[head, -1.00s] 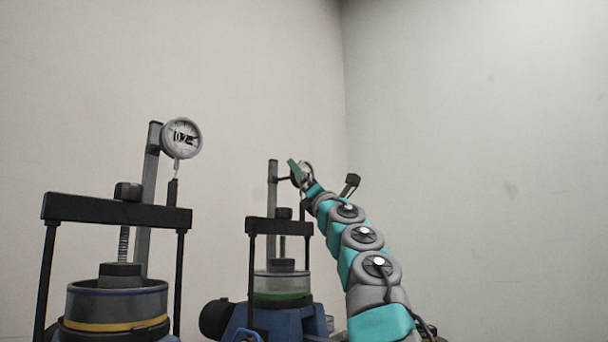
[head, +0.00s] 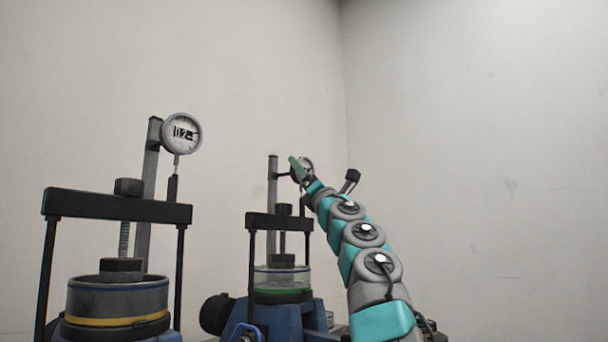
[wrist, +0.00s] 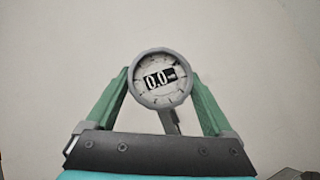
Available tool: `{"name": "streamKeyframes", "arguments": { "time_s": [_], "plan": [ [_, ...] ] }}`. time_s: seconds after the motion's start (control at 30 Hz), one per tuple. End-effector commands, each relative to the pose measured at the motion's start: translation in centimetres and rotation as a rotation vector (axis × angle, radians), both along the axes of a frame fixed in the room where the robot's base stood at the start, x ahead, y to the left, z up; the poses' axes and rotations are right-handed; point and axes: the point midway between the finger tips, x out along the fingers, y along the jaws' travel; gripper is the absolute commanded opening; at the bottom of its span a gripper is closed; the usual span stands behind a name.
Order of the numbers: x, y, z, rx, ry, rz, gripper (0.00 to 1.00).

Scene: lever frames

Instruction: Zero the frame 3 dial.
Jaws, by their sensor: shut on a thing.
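A round grey dial (wrist: 160,78) fills the middle of the wrist view, its readout showing 0.0. My gripper (wrist: 160,76) has its two green fingers one on each side of the dial's rim, shut on it. In the head view the same dial (head: 304,166) sits at the top of the farther frame (head: 281,220), partly hidden behind my gripper (head: 299,168). No frame number can be read on either frame.
A nearer frame (head: 118,207) stands at left with its own dial (head: 181,133), whose readout looks like 0.2. A blue base (head: 285,318) is under the farther frame. Bare walls are behind, with free room at right.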

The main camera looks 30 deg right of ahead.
Motion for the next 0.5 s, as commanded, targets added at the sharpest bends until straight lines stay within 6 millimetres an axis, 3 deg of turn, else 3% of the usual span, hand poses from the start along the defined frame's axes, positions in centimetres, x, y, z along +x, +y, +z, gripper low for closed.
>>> {"name": "streamKeyframes", "arguments": {
  "time_s": [0.5],
  "plan": [
    [-0.1,-0.16,0.06,-0.076,-0.03,-0.002,0.31]
  ]
}}
